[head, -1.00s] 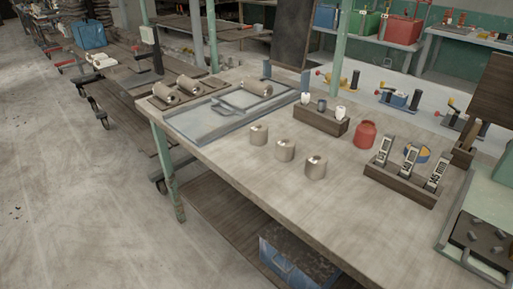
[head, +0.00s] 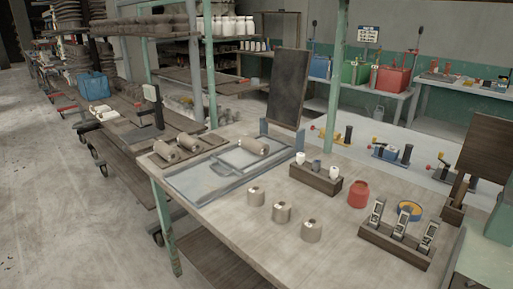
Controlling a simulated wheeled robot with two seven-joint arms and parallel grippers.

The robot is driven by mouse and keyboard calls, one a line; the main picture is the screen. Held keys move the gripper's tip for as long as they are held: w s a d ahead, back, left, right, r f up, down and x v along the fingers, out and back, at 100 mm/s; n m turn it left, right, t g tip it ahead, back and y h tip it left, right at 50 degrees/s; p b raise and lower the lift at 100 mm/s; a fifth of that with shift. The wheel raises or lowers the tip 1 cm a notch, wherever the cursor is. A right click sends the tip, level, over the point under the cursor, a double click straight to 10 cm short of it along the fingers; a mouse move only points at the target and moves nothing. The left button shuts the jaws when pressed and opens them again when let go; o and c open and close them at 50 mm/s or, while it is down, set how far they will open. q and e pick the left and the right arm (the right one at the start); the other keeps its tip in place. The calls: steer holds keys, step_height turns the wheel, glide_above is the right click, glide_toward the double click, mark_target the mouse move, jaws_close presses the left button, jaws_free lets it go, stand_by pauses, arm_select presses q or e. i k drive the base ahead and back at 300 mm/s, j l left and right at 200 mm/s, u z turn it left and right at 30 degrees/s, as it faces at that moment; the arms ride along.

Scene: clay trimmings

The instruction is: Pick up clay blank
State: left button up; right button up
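Three short grey-beige clay cylinders, which look like clay blanks, stand upright on the table in a slanting row: a left one (head: 255,197), a middle one (head: 281,213) and a right one (head: 311,233). Each shows a small dark mark on its top. Two similar cylinders lie on their sides on a dark board, a left one (head: 164,151) and a right one (head: 189,142). Another cylinder (head: 253,146) lies at the back of a grey metal frame tray (head: 195,188). Neither of my grippers is in view.
A wooden block (head: 316,181) with small pots, a red jar (head: 358,194) and a dark rack (head: 394,247) of upright tools stand on the worktable (head: 222,226) to the right. A dark upright panel (head: 288,98) rises behind the tray.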

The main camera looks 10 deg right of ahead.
mark_target(259, 147)
steer(key=i+j+z, duration=0.15)
steer(key=z, duration=0.6)
steer(key=i+j+z, duration=0.35)
steer(key=j, duration=0.3)
steer(key=j+z, duration=0.2)
steer(key=j, duration=0.15)
steer(key=i+j+z, duration=0.2)
steer(key=j, duration=0.2)
steer(key=i+j, duration=0.1)
steer(key=j, duration=0.45)
steer(key=i+j, duration=0.1)
steer(key=j, duration=0.4)
steer(key=i+j, duration=0.1)
steer(key=j, duration=0.45)
steer(key=i+j+z, duration=0.1)
steer(key=j, duration=0.45)
